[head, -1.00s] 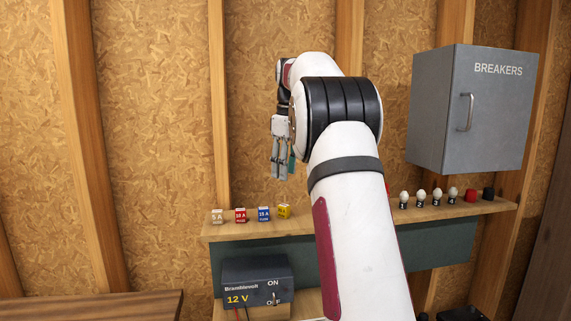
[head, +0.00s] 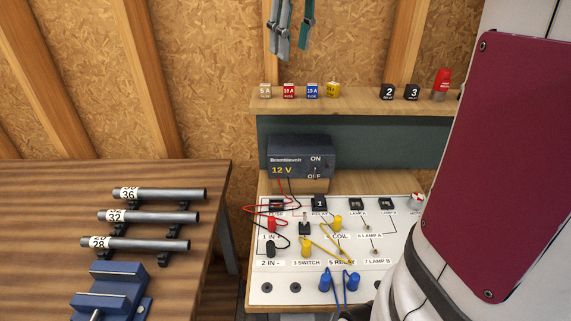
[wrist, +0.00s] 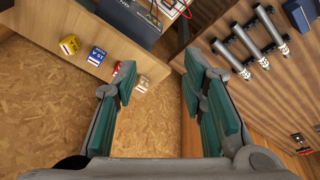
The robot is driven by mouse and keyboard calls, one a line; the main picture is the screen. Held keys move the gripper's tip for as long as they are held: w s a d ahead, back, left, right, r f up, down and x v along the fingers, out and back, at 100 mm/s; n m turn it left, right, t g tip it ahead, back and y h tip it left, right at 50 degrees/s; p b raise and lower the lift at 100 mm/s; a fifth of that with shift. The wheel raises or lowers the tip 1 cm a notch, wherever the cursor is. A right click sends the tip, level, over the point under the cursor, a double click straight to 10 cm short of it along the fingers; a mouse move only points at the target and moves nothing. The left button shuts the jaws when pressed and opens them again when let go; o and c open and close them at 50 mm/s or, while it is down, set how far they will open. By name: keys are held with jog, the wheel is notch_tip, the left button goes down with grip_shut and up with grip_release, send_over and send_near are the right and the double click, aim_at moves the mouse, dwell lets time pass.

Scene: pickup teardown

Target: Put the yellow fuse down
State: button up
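The yellow fuse (head: 333,89) stands on the wall shelf at the right end of a row of fuses, beside the blue fuse (head: 313,90). It also shows in the wrist view (wrist: 69,45), at the upper left. My gripper (head: 292,50) hangs above the shelf at the top of the head view, apart from the fuses. In the wrist view my gripper (wrist: 160,72) has its green-padded fingers spread wide, with nothing between them. The red fuse (wrist: 118,68) is partly hidden behind the left finger.
The shelf (head: 290,105) also holds a red fuse, a 5 A fuse (head: 265,90), relays (head: 388,92) and a red part (head: 441,84). Below are a 12 V supply (head: 300,157) and a wired white board (head: 285,272). A wooden bench (head: 60,200) with tubes stands left.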

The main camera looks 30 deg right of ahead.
jog(key=s+a+f+t, duration=0.1)
jog(key=s+a+f, duration=0.6)
jog(key=s, duration=0.2)
jog(key=s+a+f+m+t, duration=0.1)
jog(key=s+a+f, duration=0.6)
jog(key=s, duration=0.3)
jog(key=shift+a+f+y, duration=0.15)
jog(key=shift+a+y, duration=0.05)
jog(key=shift+y, duration=0.2)
